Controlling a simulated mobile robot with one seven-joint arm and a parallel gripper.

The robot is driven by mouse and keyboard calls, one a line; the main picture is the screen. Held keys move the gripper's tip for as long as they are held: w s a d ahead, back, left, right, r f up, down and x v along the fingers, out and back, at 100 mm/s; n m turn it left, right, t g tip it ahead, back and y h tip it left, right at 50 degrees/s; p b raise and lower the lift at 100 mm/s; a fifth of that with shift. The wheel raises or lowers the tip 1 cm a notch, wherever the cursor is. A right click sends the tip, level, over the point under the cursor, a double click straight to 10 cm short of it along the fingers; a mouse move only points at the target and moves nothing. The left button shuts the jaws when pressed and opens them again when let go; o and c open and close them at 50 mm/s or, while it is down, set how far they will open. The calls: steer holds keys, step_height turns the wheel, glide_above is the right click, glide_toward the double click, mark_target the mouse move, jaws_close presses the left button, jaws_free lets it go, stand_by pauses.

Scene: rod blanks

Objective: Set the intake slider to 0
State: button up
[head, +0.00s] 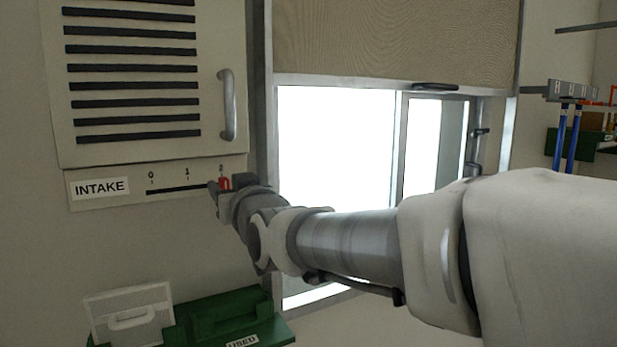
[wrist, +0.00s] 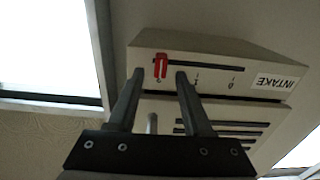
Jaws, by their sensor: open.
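The intake slider is a red knob (head: 225,184) on a dark horizontal slot (head: 172,189) in the panel labelled INTAKE (head: 100,187). The scale reads 0 at the left, 1 in the middle and a mark at the right end, where the knob stands. My gripper (head: 219,187) is at the knob in the head view and partly hides it. In the wrist view, turned upside down, the red knob (wrist: 161,66) shows between the two fingertips of my open gripper (wrist: 160,72), with gaps on both sides. Whether the fingers reach around it in depth is unclear.
A louvred vent cover with a handle (head: 227,105) is just above the slider panel. A window with a blind (head: 395,40) is to the right. A green tray labelled USED (head: 215,312) and a light box (head: 128,310) are below. The wall left of the knob is free.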

steer(key=shift+w+a, duration=0.3)
steer(key=shift+w, duration=0.2)
steer(key=shift+c, duration=0.3)
jaws_close()
stand_by(1.0)
